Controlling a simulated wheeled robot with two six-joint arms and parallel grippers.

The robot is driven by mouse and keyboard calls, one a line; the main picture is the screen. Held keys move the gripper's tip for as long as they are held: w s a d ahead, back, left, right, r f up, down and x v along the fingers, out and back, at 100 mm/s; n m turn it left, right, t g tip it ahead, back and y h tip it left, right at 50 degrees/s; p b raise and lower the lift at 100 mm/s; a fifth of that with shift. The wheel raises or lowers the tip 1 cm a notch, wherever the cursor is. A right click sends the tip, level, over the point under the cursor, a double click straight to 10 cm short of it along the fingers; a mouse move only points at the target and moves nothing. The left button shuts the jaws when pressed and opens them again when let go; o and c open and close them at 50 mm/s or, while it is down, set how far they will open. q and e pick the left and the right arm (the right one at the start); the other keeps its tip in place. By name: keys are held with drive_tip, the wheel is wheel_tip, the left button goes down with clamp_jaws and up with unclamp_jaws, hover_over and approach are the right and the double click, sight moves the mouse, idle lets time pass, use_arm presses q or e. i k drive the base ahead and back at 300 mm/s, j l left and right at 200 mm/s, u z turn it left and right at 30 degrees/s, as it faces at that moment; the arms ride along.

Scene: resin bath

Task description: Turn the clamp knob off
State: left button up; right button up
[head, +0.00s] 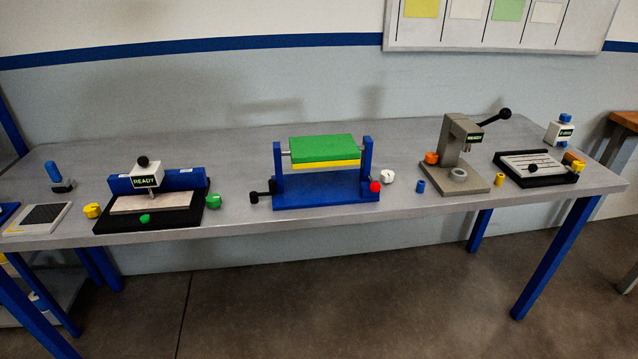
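Several knobs show on the bench, and I cannot tell by sight which one is the clamp knob. A red knob (375,187) sits at the right front of a blue stand (322,189). The stand holds a green-and-yellow block (323,149) between two posts. A green knob (213,201) and a yellow knob (92,210) flank the left fixture, which has a white box (146,174) reading READY. An orange knob (431,158) is on the grey press. Neither gripper is in view.
The long grey table (240,222) has blue legs. A grey press (455,150) with a black-ended lever and a black-framed slotted tray (537,167) stand at right. A white knob-like piece (388,176) and a blue cylinder (421,186) lie between. The floor in front is clear.

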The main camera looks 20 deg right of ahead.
sight(387, 177)
drive_tip(key=l+z, duration=0.45)
drive_tip(key=i+l+z, duration=0.1)
drive_tip(key=l+z, duration=0.35)
drive_tip(key=i+l+z, duration=0.15)
drive_tip(key=z, duration=0.3)
drive_tip(key=l, duration=0.15)
